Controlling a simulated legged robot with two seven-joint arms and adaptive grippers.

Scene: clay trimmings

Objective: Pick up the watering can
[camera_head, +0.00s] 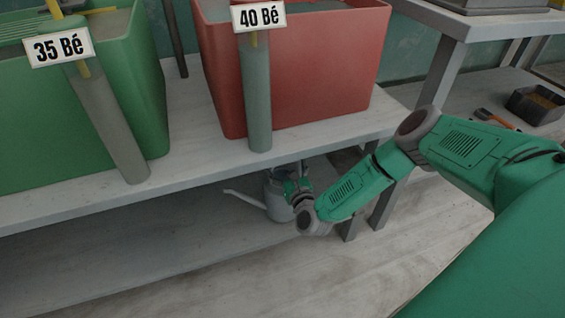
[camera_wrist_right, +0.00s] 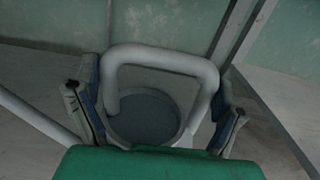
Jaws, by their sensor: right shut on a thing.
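The watering can (camera_head: 277,203) is grey, with a thin spout pointing left. It stands on the lower shelf under the table in the head view. My right gripper (camera_head: 298,187) reaches in at its right side and partly hides it. In the right wrist view, the can's arched handle (camera_wrist_right: 160,57) lies between the two fingers of my right gripper (camera_wrist_right: 155,105), which is shut on it. The round opening of the can shows below the handle. I cannot tell whether the can touches the shelf. My left gripper is not in view.
A green bin (camera_head: 140,90) and a red bin (camera_head: 325,70) stand on the tabletop (camera_head: 190,150) above the can, with price signs. The lower shelf (camera_head: 150,260) is clear to the left. Table legs (camera_head: 383,200) stand to the right, near my arm. A dark tray (camera_head: 535,105) lies farther right.

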